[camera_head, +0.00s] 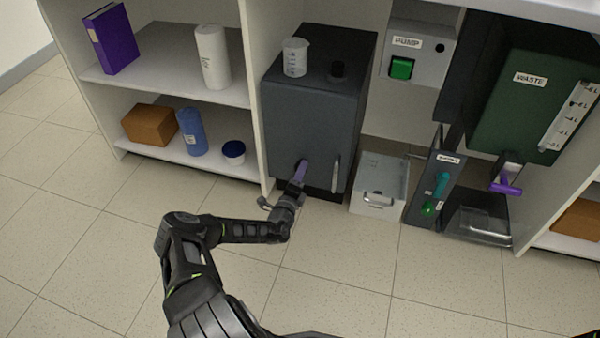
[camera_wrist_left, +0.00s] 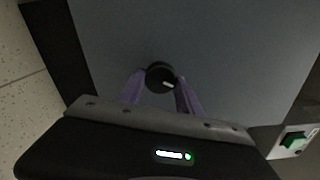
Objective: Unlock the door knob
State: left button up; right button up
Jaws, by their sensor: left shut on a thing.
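The door knob (camera_wrist_left: 160,76) is a small round black knob with a white mark, on the grey door of a dark cabinet (camera_head: 305,125). In the left wrist view the mark points to the lower right. My left gripper (camera_head: 301,170) reaches the lower part of the cabinet door in the head view. Its purple fingers (camera_wrist_left: 160,92) stand on either side of the knob and are shut on it. In the head view the knob is hidden by the gripper. A vertical silver handle (camera_head: 336,173) is on the door, to the right of the gripper. The door appears closed. My right gripper is not in view.
A beaker (camera_head: 295,58) and a black cap (camera_head: 337,69) are on the cabinet top. A grey bin (camera_head: 378,187) stands close to its right. A green waste tank (camera_head: 535,85) with a purple valve (camera_head: 506,187) is farther right. The floor in front is clear.

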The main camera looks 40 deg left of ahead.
pick_arm(q)
jog(key=n, duration=0.5)
jog(key=shift+n, duration=0.3)
dwell(0.4)
jog(key=o, duration=1.4)
jog(key=shift+c, duration=0.2)
jog(key=shift+r, duration=0.1)
jog(key=p+v, duration=0.3)
jog(key=v, duration=0.4)
jog(key=shift+s+d, duration=0.15)
jog(key=shift+s, duration=0.25)
